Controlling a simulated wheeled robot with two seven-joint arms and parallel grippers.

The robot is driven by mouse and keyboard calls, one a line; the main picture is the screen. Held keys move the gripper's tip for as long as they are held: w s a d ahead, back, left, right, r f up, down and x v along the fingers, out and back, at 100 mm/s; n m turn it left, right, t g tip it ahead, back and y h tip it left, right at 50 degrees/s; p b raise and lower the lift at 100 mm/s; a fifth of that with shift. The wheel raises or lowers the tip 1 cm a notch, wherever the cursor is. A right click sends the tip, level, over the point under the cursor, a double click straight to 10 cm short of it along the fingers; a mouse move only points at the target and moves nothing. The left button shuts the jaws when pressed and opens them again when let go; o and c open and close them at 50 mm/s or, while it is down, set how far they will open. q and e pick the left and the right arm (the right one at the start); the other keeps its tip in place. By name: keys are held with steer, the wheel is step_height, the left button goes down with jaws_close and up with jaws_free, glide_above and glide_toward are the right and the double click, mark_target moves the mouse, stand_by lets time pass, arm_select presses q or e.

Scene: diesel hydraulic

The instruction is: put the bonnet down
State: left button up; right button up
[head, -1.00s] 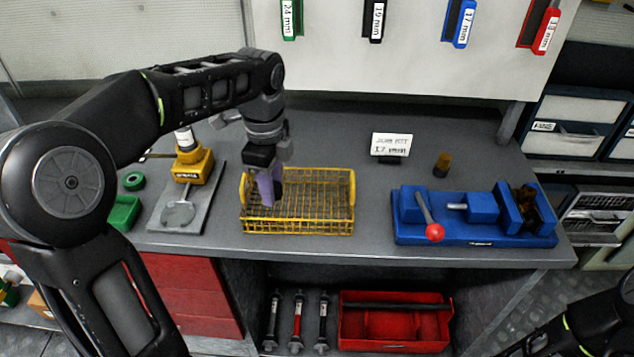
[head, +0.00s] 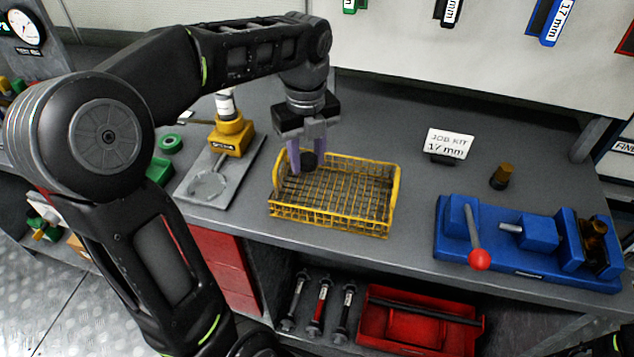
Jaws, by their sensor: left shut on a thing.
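My left gripper (head: 308,160) points down over the left end of the yellow wire basket (head: 368,226). Its purple fingers are shut on a small dark round piece, which I take to be the bonnet (head: 310,159). The piece shows between the fingertips, at about the height of the basket's rim; I cannot tell whether it touches the basket. The rest of the basket looks empty. My right gripper is out of view.
A yellow tool on a grey plate (head: 205,187) stands left of the basket. Right of it are a "JOB KIT 17 mm" card (head: 449,143), a small brown-and-black cylinder (head: 501,177) and a blue vise (head: 540,236) with a red-knobbed lever. Bench surface between them is clear.

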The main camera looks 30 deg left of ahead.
mark_target(307, 158)
arm_select(q)
steer(key=shift+f, duration=1.55)
steer(key=shift+f, duration=1.9)
steer(key=shift+f, duration=0.1)
